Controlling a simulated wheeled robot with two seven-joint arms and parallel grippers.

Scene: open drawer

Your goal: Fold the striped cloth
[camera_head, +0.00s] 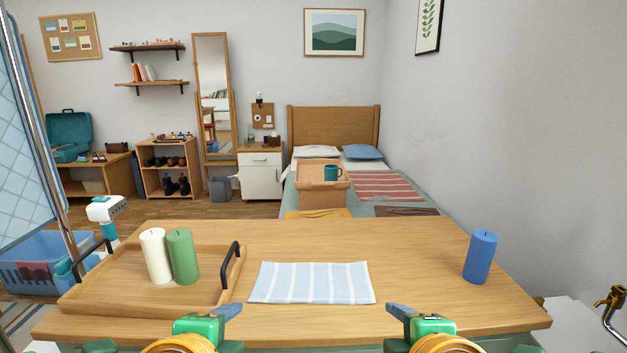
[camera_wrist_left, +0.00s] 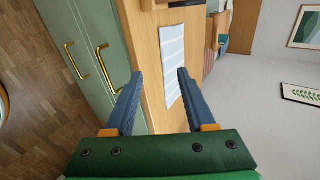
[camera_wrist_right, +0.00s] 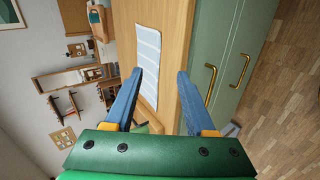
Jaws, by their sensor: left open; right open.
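The striped cloth (camera_head: 311,283), light blue with white stripes, lies flat and spread out on the wooden tabletop, near its front middle. It also shows in the left wrist view (camera_wrist_left: 172,62) and in the right wrist view (camera_wrist_right: 149,62). My left gripper (camera_head: 238,309) is open and empty at the table's front edge, to the left of and nearer than the cloth. My right gripper (camera_head: 390,308) is open and empty at the front edge, to the right of and nearer than the cloth. Neither gripper touches the cloth.
A wooden tray (camera_head: 108,295) with black handles stands on the left of the table, holding a white candle (camera_head: 156,256) and a green candle (camera_head: 183,257). A blue candle (camera_head: 480,258) stands at the right. The tabletop (camera_head: 340,240) behind and right of the cloth is clear.

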